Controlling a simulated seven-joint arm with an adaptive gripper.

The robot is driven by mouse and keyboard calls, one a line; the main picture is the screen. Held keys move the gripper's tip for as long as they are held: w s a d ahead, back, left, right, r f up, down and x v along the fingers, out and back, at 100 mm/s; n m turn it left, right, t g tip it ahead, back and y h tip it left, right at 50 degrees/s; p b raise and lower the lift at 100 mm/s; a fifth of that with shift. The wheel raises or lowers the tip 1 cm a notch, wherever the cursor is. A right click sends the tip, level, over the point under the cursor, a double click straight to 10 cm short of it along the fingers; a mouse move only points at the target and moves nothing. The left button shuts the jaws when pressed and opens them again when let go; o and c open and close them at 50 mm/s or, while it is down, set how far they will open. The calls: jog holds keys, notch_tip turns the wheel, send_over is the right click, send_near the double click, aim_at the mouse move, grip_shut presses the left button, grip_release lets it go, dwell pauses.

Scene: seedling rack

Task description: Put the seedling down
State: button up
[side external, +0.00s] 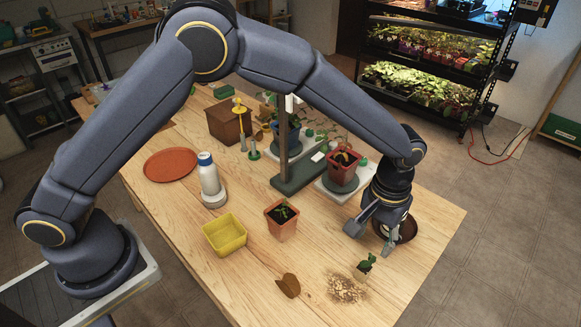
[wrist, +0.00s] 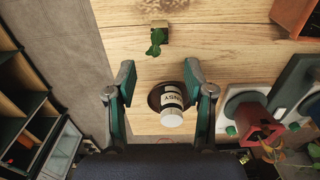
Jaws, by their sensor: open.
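The seedling (side external: 367,262) is a small green plant with a brown soil plug. It rests on the wooden table near the front right, beside a patch of spilled soil. In the wrist view the seedling (wrist: 157,38) shows at the top middle, beyond the fingertips. My gripper (side external: 371,239) is open, low over the table and apart from the seedling. In the wrist view my gripper (wrist: 160,76) has its fingers spread wide with nothing held between them. A terracotta pot (side external: 282,228) with a small plant in soil stands left of my gripper.
A brown saucer (side external: 408,232) with a white-capped labelled jar (wrist: 171,103) is close to my gripper. A red pot (side external: 341,172) stands on a white-topped device behind. Bare wood surrounds the seedling.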

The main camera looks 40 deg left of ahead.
jog(key=s+a+r+t+h, duration=0.1)
jog(key=s+a+r, duration=0.1)
jog(key=a+r, duration=0.55)
jog(key=s+a+r+t, duration=0.1)
jog(key=s+a+r, duration=0.1)
jog(key=a+r, duration=0.6)
jog(key=s+a+r+t, duration=0.1)
jog(key=s+a+r, duration=0.1)
jog(key=s+a, duration=0.4)
jog(key=s+a+r+t+y, duration=0.1)
jog(key=s+a+r+t, duration=0.1)
jog(key=s+a, duration=0.5)
jog(key=s+r, duration=0.1)
jog(key=s, duration=0.2)
jog(key=shift+s+r+t, duration=0.25)
jog(key=shift+t, duration=0.05)
